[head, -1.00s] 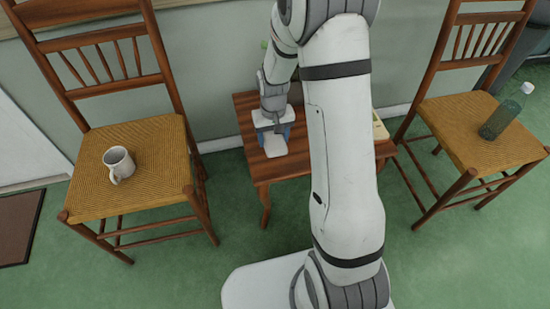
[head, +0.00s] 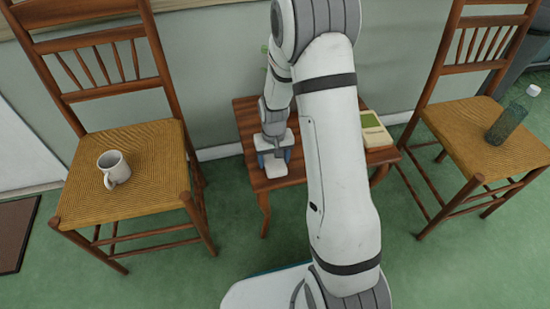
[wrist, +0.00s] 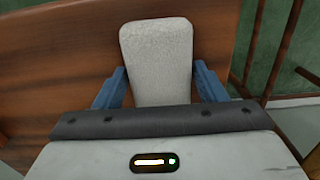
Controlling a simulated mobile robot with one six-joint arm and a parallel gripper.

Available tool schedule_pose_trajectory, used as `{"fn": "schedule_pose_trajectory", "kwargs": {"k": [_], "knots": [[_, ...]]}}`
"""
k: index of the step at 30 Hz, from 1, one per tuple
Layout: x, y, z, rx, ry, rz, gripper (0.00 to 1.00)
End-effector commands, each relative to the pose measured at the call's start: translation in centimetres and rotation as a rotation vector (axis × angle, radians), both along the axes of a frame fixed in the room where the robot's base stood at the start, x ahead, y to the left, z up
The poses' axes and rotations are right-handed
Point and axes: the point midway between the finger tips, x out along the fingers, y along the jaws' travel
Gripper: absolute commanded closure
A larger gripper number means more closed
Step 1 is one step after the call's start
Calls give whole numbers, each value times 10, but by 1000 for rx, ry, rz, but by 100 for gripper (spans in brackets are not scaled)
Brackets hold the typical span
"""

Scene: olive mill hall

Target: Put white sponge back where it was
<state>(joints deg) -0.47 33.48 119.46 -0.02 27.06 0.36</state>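The white sponge (head: 268,178) is at the left front part of the small wooden table (head: 273,203). In the wrist view the sponge (wrist: 157,50) lies between the blue fingers of my gripper (wrist: 160,72), with both fingertips against its sides. My gripper (head: 274,160) points down over the table and is shut on the sponge. Whether the sponge touches the tabletop or hangs just above it, I cannot tell. My arm hides the middle of the table.
A cream and green box (head: 375,130) stands at the table's right. A woven chair with a white mug (head: 113,168) is on the left. Another chair with a dark green glass vessel (head: 507,123) is on the right. The wall is close behind the table.

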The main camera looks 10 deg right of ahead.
Motion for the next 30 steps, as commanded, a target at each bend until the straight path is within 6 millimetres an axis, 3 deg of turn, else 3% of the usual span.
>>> {"fn": "schedule_pose_trajectory", "kwargs": {"k": [5,14,17,30], "knots": [[0,0,0,0,0,-1,20],[0,0,5,0,0,-1,20],[0,-1,16,0,-1,-1,20],[0,-1,105,0,-2,-2,20]]}}
